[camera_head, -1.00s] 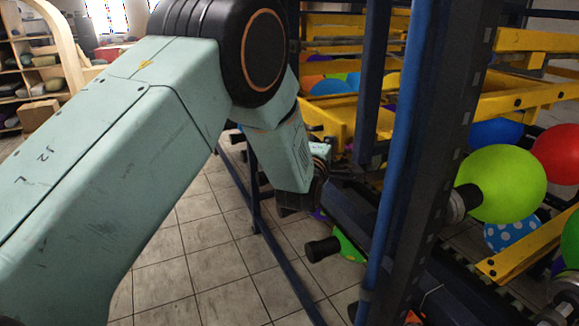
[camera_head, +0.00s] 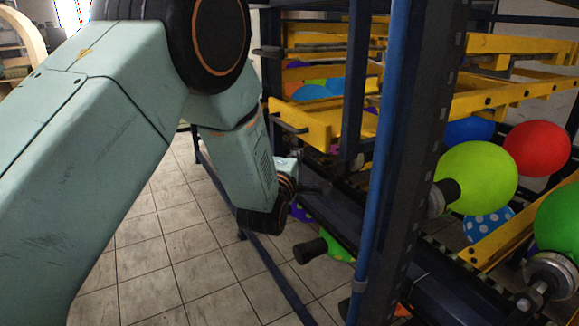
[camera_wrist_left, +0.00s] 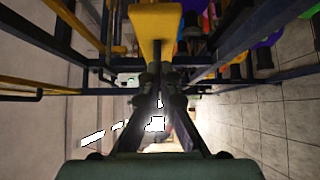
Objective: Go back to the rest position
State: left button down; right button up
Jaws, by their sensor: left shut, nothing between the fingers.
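My left arm comes in from the left in the head view and reaches toward the machine frame (camera_head: 402,150). My left gripper (camera_head: 316,189) is small there, partly hidden by my wrist, and close to the frame's dark lower beam. In the left wrist view the gripper (camera_wrist_left: 161,78) points ahead with its fingers together and nothing between them. A yellow bar (camera_wrist_left: 155,25) lies ahead of the fingertips in that view; I cannot tell whether they touch. My right gripper is not in view.
A lime green balloon (camera_head: 476,178), a red balloon (camera_head: 538,148) and a dotted blue balloon (camera_head: 488,226) are at the right of the machine. A blue upright post (camera_head: 385,140) stands right of my gripper. Tiled floor (camera_head: 150,255) is clear below my arm.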

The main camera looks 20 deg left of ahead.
pick_arm(q)
jog(key=s+f+m+g+h+b, duration=0.1)
jog(key=s+f+m+g, duration=0.8)
jog(key=s+f+m, duration=0.9)
jog(key=s+f+g+b, duration=0.1)
jog(key=s+f+g, duration=0.2)
jog(key=s+f, duration=0.4)
jog(key=s+f+g+b, duration=0.1)
jog(key=s+f+g, duration=0.2)
jog(key=s+f, duration=0.4)
jog(key=s+f+g+b, duration=0.1)
jog(key=s+f+g, duration=0.2)
jog(key=s+f, duration=0.4)
jog(key=s, duration=0.9)
jog(key=shift+s+a+f+m+h, duration=0.2)
jog(key=shift+s+f+m+h, duration=0.1)
jog(key=shift+f, duration=0.05)
